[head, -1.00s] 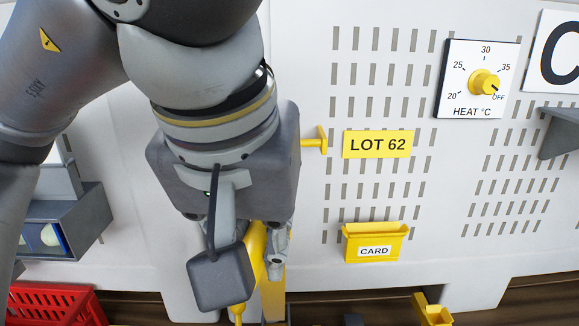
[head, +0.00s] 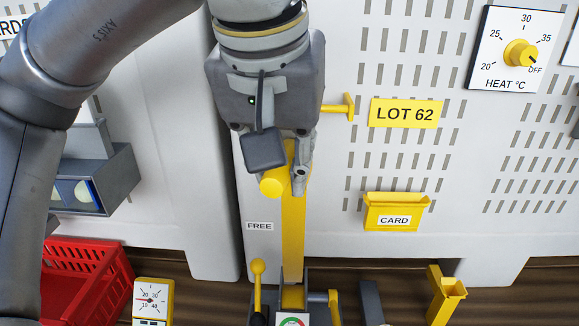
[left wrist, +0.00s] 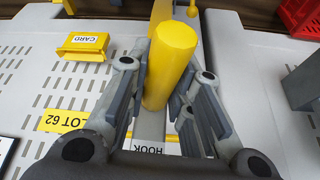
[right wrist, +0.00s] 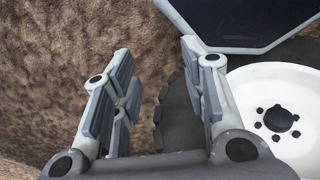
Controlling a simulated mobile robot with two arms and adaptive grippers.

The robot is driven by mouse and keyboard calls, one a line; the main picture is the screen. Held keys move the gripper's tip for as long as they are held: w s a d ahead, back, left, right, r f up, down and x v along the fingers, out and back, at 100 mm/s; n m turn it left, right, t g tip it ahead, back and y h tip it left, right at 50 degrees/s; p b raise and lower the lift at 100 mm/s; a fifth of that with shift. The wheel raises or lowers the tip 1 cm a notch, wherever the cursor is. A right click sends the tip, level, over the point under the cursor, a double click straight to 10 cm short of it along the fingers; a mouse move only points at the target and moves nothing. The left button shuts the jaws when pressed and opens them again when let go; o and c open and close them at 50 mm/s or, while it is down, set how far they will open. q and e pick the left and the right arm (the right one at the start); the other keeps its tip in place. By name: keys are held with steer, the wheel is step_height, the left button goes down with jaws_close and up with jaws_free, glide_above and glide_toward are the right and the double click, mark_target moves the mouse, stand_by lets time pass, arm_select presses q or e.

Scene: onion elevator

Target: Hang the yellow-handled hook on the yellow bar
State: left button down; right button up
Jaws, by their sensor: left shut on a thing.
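The yellow-handled hook's thick yellow handle (head: 271,183) is between the fingers of my left gripper (head: 287,168), which is shut on it. In the left wrist view the handle (left wrist: 170,65) also stands between the fingers, its round end facing outward. The hook's metal part is hidden behind the gripper. The yellow bar (head: 338,107) sticks out beside my left gripper, with a flanged end at its right. Most of the bar is hidden by the gripper, so I cannot tell whether the hook touches it. My right gripper (right wrist: 158,85) is open and empty, away from the panel.
A vertical yellow strip (head: 293,225) runs below my left gripper. A yellow card holder (head: 396,213), LOT 62 sign (head: 405,113) and heat dial (head: 521,52) are on the panel to the right. A red crate (head: 85,270) stands lower left. A white wheel (right wrist: 280,120) is beside my right gripper.

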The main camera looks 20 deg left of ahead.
mark_target(286, 139)
arm_select(q)
steer(key=shift+w+a, duration=0.2)
steer(key=shift+w, duration=0.55)
steer(key=shift+w+a, duration=0.2)
steer(key=shift+w, duration=0.5)
steer(key=shift+w+a, duration=0.2)
steer(key=shift+w, duration=0.4)
steer(key=shift+w+a, duration=0.2)
steer(key=shift+w, duration=0.4)
steer(key=shift+w+a+f, duration=0.15)
steer(key=shift+w+f, duration=0.05)
steer(key=shift+w, duration=0.4)
steer(key=shift+w+a+f, duration=0.15)
steer(key=shift+w, duration=0.4)
steer(key=shift+f+b, duration=1.05)
steer(key=shift+f, duration=0.65)
arm_select(e)
steer(key=shift+s+d+f, duration=0.15)
steer(key=shift+s+f, duration=0.15)
steer(key=shift+f, duration=0.3)
steer(key=shift+s+d+f, duration=0.15)
steer(key=shift+s+f, duration=0.1)
steer(key=shift+f, duration=0.3)
steer(key=shift+a, duration=0.15)
